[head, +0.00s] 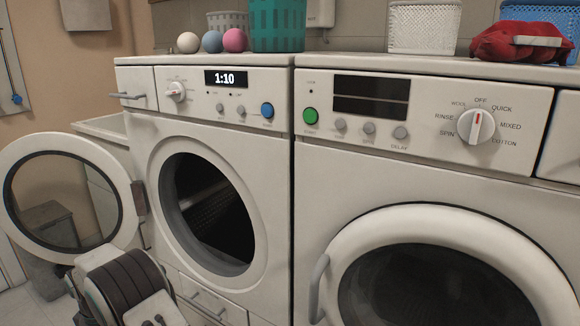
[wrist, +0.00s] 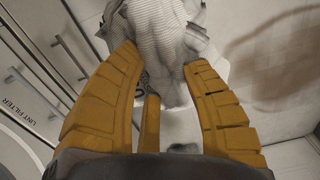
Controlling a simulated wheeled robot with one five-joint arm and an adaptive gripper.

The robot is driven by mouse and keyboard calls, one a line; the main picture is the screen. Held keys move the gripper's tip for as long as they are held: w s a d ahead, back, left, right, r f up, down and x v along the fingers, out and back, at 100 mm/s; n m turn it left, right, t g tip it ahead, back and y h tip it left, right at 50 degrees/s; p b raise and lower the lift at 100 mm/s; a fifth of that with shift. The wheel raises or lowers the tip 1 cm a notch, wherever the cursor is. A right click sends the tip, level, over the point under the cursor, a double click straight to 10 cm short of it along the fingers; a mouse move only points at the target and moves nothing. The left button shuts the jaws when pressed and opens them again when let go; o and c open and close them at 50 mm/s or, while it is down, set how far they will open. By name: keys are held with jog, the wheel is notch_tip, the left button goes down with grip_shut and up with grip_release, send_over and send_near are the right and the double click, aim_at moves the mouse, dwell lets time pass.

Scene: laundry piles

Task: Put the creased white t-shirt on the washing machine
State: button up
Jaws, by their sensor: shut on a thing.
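A creased white cloth with fine grey lines, which looks like the t-shirt (wrist: 165,32), hangs between the yellow fingers of my gripper (wrist: 162,66) in the wrist view. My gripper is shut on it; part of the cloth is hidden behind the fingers. Neither cloth nor fingers show in the head view. The washing machine (head: 437,180), with a RINSE, SPIN and COTTON dial, stands at the right in the head view. Its round door is shut, and its top holds several items at the back.
A second machine (head: 135,170) showing 1:10 stands at left, its round door (head: 129,215) open. Balls (head: 235,40) and a teal basket (head: 278,25) stand on it. A white basket (head: 425,28), red cloth (head: 500,42) and blue basket (head: 548,14) are on the washing machine. Its top's front strip looks clear.

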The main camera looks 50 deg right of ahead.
jog(key=shift+w+a+r, duration=0.1)
jog(key=shift+w+r, duration=0.05)
jog(key=shift+r, duration=0.2)
notch_tip(320, 180, up, 45)
jog(key=p, duration=4.5)
jog(key=s+d+r+m, duration=1.1)
jog(key=s+r, duration=0.1)
jog(key=s, duration=0.7)
jog(key=s+d+r+m, duration=1.1)
jog(key=s+d+m, duration=0.1)
jog(key=s, duration=0.7)
jog(key=s+d+r+m, duration=1.1)
jog(key=s+r+m, duration=0.1)
jog(key=s, duration=0.7)
jog(key=shift+d+r, duration=0.3)
